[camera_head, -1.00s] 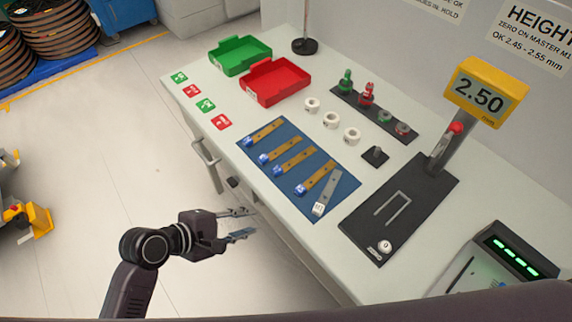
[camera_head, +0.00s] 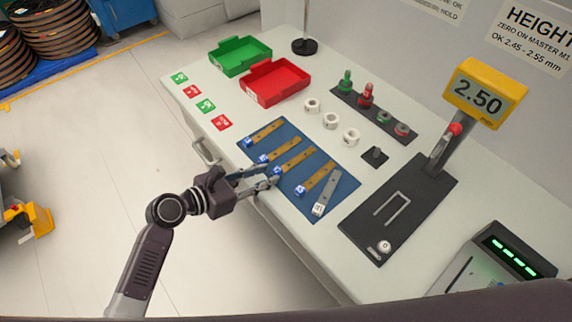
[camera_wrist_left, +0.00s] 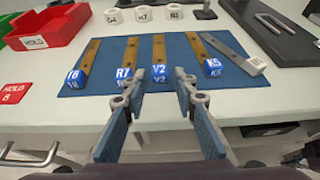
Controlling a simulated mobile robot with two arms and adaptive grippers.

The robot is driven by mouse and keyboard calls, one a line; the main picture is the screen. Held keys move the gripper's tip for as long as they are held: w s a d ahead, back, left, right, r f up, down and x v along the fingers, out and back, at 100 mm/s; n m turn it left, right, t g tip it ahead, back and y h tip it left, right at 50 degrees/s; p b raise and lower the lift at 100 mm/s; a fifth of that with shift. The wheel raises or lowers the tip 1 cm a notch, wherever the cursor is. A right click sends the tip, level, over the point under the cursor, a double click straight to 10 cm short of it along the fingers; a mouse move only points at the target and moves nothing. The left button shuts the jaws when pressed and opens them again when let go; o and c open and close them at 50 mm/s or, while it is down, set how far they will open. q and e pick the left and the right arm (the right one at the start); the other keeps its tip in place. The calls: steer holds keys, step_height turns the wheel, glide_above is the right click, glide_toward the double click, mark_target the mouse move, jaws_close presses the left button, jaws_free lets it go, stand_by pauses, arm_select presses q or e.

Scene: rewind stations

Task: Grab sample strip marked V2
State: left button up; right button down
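The sample strip marked V2 (camera_wrist_left: 158,52) is a brown bar with a blue end block reading V2, in the middle of the row in the left wrist view. In the head view it is the third strip (camera_head: 297,159) from the far left, lying flat on the blue mat (camera_head: 335,174). My left gripper (camera_head: 271,175) is open and empty at the table's front edge, near the V2 block. In the left wrist view its fingers (camera_wrist_left: 158,84) point at the block, one on each side of its line; contact cannot be told. My right gripper is out of view.
Red (camera_head: 275,84) and green (camera_head: 238,57) trays stand behind. A black gauge base (camera_head: 395,215) is to the right.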

arm_select(q)
steer(key=shift+x, duration=1.5)
steer(key=shift+c, duration=0.4)
jaws_close()
steer(key=shift+r, duration=0.1)
